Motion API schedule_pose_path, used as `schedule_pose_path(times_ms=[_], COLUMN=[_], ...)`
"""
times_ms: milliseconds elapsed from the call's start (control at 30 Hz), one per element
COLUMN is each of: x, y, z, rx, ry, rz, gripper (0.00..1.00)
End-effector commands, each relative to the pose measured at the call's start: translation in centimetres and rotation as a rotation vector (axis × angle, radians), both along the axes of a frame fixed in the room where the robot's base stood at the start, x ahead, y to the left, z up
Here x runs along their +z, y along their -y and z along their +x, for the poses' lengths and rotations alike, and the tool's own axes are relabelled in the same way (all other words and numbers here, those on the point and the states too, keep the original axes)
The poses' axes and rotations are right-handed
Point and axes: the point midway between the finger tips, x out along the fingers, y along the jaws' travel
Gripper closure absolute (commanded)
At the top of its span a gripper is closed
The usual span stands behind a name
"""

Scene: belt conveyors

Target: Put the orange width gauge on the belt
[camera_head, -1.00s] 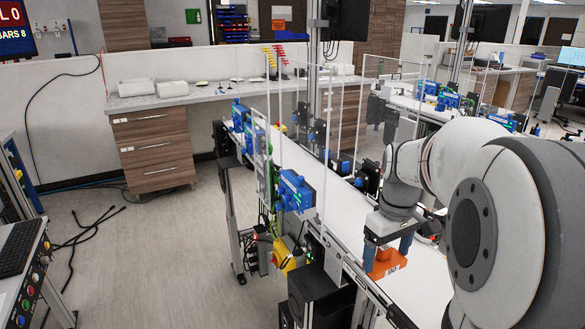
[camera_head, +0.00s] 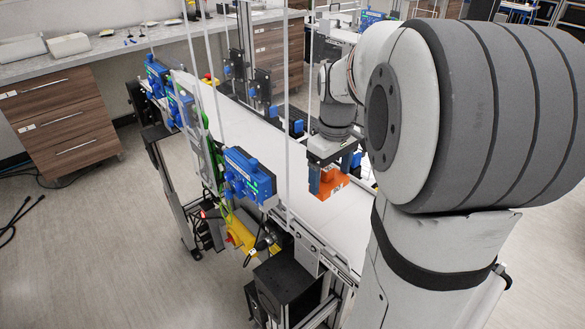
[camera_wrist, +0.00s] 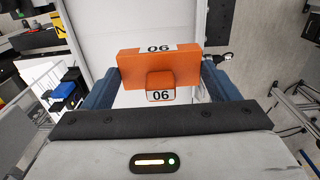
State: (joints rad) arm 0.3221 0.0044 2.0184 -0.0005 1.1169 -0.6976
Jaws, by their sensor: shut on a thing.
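The orange width gauge (camera_wrist: 185,64) is a block with a raised knob, and both parts carry a label reading 06. My gripper (camera_wrist: 160,85) is shut on it, with a blue finger at each end in the wrist view. In the head view the gauge (camera_head: 326,186) hangs below my gripper (camera_head: 333,172), over the near part of the white belt (camera_head: 335,222). I cannot tell whether its underside touches the belt. The belt (camera_wrist: 115,18) also shows behind the gauge in the wrist view.
Blue sensor boxes (camera_head: 249,176) on brackets line the belt's left edge. Clear upright panels and thin posts stand close to my arm. Black devices (camera_head: 262,88) stand along the right edge. The belt surface left of the gauge is bare.

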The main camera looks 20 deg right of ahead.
Motion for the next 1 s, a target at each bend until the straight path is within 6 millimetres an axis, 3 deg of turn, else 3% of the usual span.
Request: schedule_pose_path(times_ms=[200,600,1000], x=[-4.0,-8.8,-9.8], y=[0.5,1.0,1.0], z=[-0.3,-0.4,-0.4], rx=[-0.014,-0.026,-0.027], ry=[-0.006,-0.005,-0.001], rz=[0.002,0.001,0.001], gripper=[0.44,0.44,0.44])
